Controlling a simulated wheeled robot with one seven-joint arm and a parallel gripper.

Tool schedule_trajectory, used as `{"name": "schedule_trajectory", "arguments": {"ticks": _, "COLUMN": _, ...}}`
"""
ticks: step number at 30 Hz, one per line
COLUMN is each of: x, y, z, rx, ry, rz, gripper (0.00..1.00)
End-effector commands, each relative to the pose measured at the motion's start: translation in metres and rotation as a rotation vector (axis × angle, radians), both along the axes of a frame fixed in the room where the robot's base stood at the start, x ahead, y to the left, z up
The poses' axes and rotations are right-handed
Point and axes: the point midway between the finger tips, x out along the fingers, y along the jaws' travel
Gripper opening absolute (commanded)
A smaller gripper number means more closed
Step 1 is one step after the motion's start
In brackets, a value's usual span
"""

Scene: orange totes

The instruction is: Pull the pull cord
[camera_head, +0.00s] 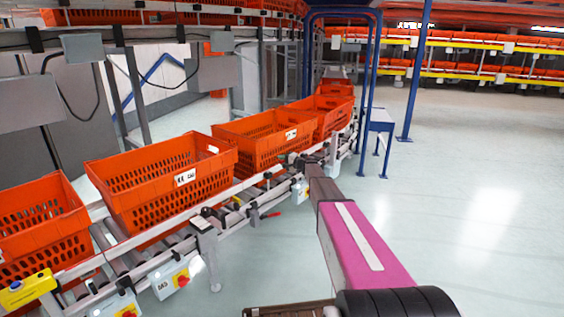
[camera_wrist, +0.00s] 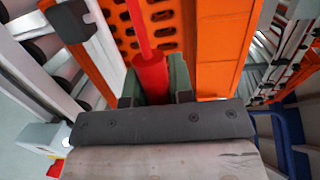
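The pull cord (camera_wrist: 149,72) shows in the wrist view as a thin red line running down into a thicker red grip. My gripper (camera_wrist: 155,84) has a dark finger with a green pad on each side of the red grip. The fingers look closed on it, and the grip's lower end is hidden behind the gripper's body. In the head view my gripper (camera_head: 303,160) is beside the conveyor rail, at the near side of an orange tote (camera_head: 262,151). The cord is hard to make out there.
Orange totes (camera_head: 165,177) stand in a row on the roller conveyor (camera_head: 182,218). Grey boxes with red and yellow switches (camera_head: 181,279) hang along its near side. A blue frame (camera_head: 367,90) stands beyond my arm. The floor (camera_head: 470,190) to the right is clear.

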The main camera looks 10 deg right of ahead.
Motion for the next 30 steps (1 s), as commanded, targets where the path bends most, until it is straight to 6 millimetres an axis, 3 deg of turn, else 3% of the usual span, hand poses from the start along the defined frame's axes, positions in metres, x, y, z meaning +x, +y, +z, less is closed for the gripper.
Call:
{"name": "schedule_trajectory", "arguments": {"ticks": 2, "x": 0.0, "y": 0.0, "z": 0.0, "rx": 0.0, "ry": 0.0, "rz": 0.0, "gripper": 0.0}}
{"name": "schedule_trajectory", "arguments": {"ticks": 8, "x": -0.004, "y": -0.003, "z": 0.0, "rx": -0.001, "ry": 0.001, "rz": -0.001, "gripper": 0.0}}
{"name": "schedule_trajectory", "arguments": {"ticks": 18, "x": -0.045, "y": -0.04, "z": 0.0, "rx": -0.001, "ry": 0.001, "rz": -0.002, "gripper": 0.0}}
{"name": "schedule_trajectory", "arguments": {"ticks": 26, "x": -0.045, "y": -0.042, "z": 0.0, "rx": -0.001, "ry": 0.001, "rz": -0.001, "gripper": 0.0}}
{"name": "schedule_trajectory", "arguments": {"ticks": 27, "x": -0.045, "y": -0.042, "z": 0.0, "rx": -0.001, "ry": 0.001, "rz": -0.001, "gripper": 0.27}}
{"name": "schedule_trajectory", "arguments": {"ticks": 29, "x": -0.045, "y": -0.042, "z": 0.0, "rx": -0.001, "ry": 0.001, "rz": -0.001, "gripper": 0.46}}
{"name": "schedule_trajectory", "arguments": {"ticks": 30, "x": -0.045, "y": -0.041, "z": 0.0, "rx": -0.001, "ry": 0.001, "rz": -0.001, "gripper": 0.46}}
